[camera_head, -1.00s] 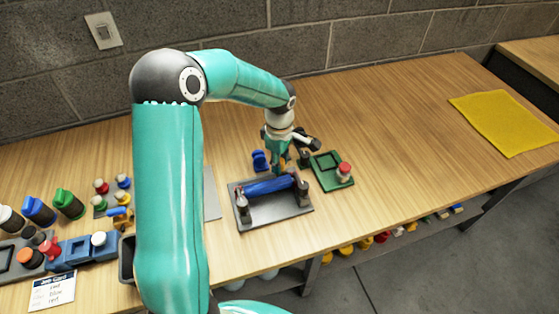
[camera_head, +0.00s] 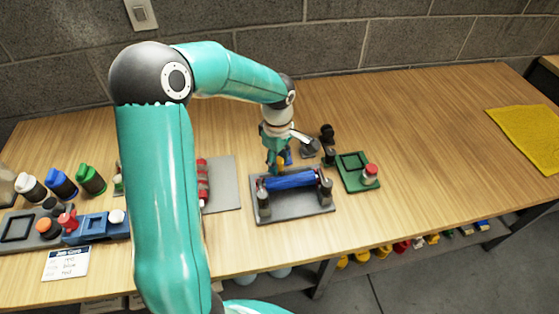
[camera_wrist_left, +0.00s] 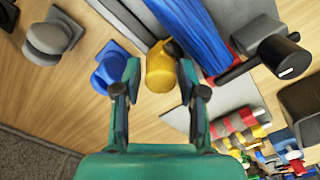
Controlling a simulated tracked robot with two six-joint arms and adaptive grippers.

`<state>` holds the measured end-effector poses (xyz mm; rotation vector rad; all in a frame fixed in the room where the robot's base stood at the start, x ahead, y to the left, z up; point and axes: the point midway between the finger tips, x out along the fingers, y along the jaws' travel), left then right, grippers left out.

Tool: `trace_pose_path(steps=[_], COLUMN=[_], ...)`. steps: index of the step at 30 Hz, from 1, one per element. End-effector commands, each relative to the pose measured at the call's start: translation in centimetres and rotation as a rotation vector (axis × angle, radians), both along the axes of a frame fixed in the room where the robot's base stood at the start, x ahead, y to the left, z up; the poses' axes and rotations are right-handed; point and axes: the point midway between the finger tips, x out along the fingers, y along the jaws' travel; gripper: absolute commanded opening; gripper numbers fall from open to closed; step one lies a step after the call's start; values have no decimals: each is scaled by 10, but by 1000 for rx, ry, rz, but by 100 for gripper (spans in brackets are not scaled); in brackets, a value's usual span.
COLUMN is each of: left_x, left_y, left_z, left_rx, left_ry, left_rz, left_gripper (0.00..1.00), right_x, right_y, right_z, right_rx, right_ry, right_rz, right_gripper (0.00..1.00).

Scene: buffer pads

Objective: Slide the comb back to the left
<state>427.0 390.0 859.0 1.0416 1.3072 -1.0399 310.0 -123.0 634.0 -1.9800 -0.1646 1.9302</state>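The blue ribbed roller (camera_head: 290,180) lies across a dark grey stand (camera_head: 290,208) between two end posts. It also shows at the top of the left wrist view (camera_wrist_left: 190,30). A yellow knob-like handle (camera_wrist_left: 160,68), probably the comb's, sits beside the roller. My left gripper (camera_head: 277,168) is low at the roller's back left side. In the left wrist view its two fingers (camera_wrist_left: 158,85) stand apart with the yellow handle between and just beyond their tips; small gaps show on both sides. The comb's teeth are hidden. My right gripper is not in view.
A green tray (camera_head: 350,182) with a red-topped knob stands right of the stand. A grey mat (camera_head: 228,190) with a red roller (camera_head: 203,178) lies left, partly behind my arm. Blue (camera_wrist_left: 108,72) and grey (camera_wrist_left: 52,38) knobs stand near the fingers.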

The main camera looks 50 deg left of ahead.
Motion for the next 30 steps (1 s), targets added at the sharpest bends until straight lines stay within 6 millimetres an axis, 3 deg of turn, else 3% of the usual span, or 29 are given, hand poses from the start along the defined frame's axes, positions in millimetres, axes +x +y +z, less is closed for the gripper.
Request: trace_pose_path(steps=[10,24,30], left_x=[1,2,1], left_y=[0,-1,-1], left_z=[12,98,116], left_rx=[1,1,0], left_ry=[-2,-4,-1], left_rz=[1,-1,-2], left_gripper=[41,41,41], right_x=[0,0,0], right_y=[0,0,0], right_z=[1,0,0], right_rx=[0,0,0], right_ry=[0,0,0], right_rz=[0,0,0], right_gripper=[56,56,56])
